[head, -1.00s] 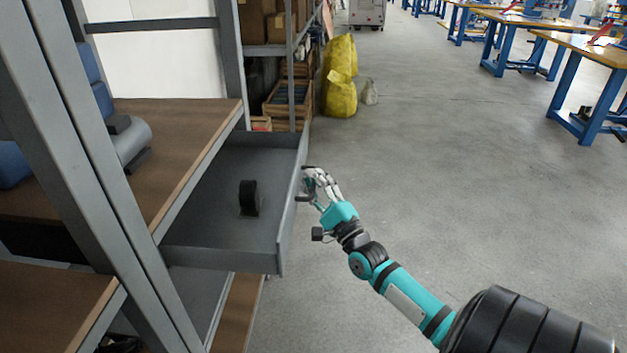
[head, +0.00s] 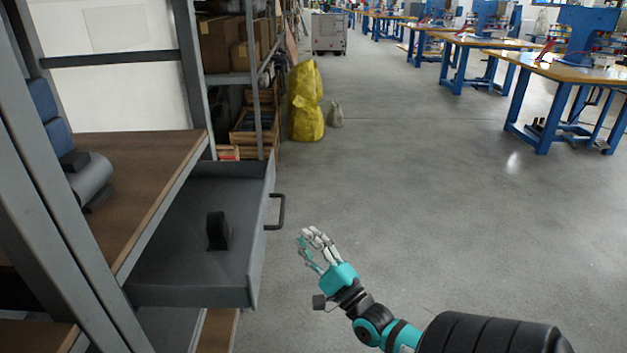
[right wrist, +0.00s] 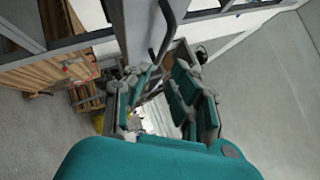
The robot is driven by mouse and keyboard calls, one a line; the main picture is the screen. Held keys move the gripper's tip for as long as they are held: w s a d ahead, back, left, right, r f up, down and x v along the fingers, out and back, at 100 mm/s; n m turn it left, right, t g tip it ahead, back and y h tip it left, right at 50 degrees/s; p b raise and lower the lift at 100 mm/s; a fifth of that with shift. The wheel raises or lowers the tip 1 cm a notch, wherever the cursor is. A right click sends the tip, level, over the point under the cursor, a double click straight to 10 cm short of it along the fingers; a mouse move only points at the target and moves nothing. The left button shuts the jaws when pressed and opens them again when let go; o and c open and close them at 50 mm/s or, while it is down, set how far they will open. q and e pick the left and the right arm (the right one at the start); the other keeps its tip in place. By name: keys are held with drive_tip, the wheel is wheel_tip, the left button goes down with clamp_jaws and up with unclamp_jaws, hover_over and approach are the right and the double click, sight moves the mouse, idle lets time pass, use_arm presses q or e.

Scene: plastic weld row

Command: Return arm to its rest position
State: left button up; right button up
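My right gripper (head: 314,250), teal and pale grey, is in the head view, to the right of the open drawer and apart from its handle. Its fingers are spread with nothing between them. In the right wrist view its fingers (right wrist: 165,98) also stand apart. The grey drawer (head: 175,290) is pulled out of the rack and has a dark bar handle (head: 281,212) on its front. A small black object (head: 218,231) stands inside the drawer. The handle also shows in the right wrist view (right wrist: 166,25), beyond the fingers. My left gripper is not in view.
A grey rack with brown shelves (head: 130,165) stands on the left, with a blue-grey item (head: 92,176) on one shelf. Blue-legged workbenches (head: 560,70) stand at the far right. The floor on the right is clear.

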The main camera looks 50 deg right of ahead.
drive_tip(key=shift+v, duration=1.05)
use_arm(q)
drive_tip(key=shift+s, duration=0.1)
use_arm(e)
drive_tip(key=shift+s+f, duration=0.1)
